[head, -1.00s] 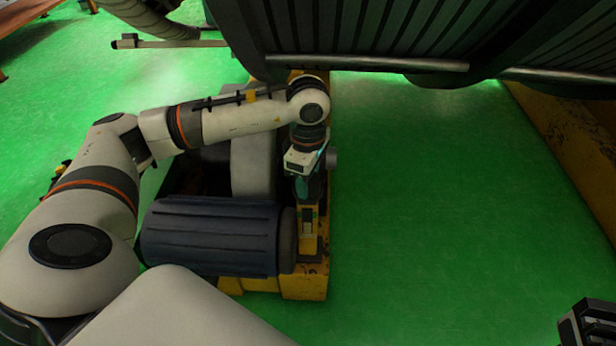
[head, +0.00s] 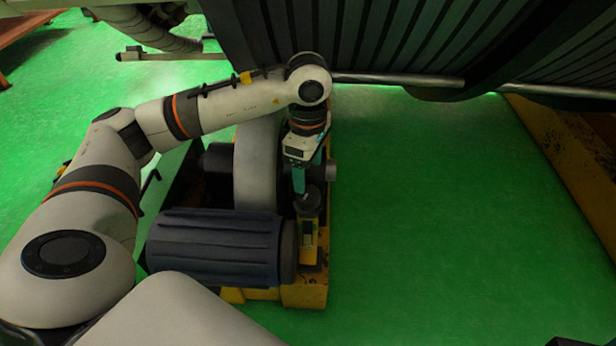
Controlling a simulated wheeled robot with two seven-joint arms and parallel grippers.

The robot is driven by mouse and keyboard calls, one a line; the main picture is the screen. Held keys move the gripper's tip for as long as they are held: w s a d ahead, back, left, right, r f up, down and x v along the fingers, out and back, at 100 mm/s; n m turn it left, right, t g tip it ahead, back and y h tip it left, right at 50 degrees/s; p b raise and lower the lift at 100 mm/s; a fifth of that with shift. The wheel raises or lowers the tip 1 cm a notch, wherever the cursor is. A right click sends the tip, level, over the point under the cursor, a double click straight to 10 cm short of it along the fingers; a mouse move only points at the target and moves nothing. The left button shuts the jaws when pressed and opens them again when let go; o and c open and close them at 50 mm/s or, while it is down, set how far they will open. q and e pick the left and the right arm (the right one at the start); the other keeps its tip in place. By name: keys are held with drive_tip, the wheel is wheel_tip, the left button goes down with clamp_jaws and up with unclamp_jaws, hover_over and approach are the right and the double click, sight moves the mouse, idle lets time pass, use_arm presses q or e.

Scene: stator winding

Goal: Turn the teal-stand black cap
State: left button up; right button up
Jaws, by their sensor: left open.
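My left gripper (head: 305,187) points down over the right side of the yellow machine base. It is open, and its white body sits just above narrow teal parts (head: 299,180). I cannot tell clearly whether the teal belongs to the stand or to the gripper. A small dark rounded part (head: 312,199), possibly the black cap, shows right at the fingertips, above a yellow upright piece (head: 308,252). I cannot tell whether the fingers touch it. A dark sliver at the bottom right edge may be my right gripper (head: 572,342); its fingers cannot be made out.
A dark ribbed motor cylinder (head: 215,248) lies left of the gripper, with a grey wheel-like housing (head: 256,170) behind it. A large dark ribbed drum (head: 400,45) hangs over the back. Green floor (head: 430,220) is clear to the right, up to a yellow beam (head: 570,150).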

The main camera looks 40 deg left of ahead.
sight(308, 193)
use_arm(q)
drive_tip(key=shift+r+p, duration=0.5)
drive_tip(key=shift+r, duration=1.65)
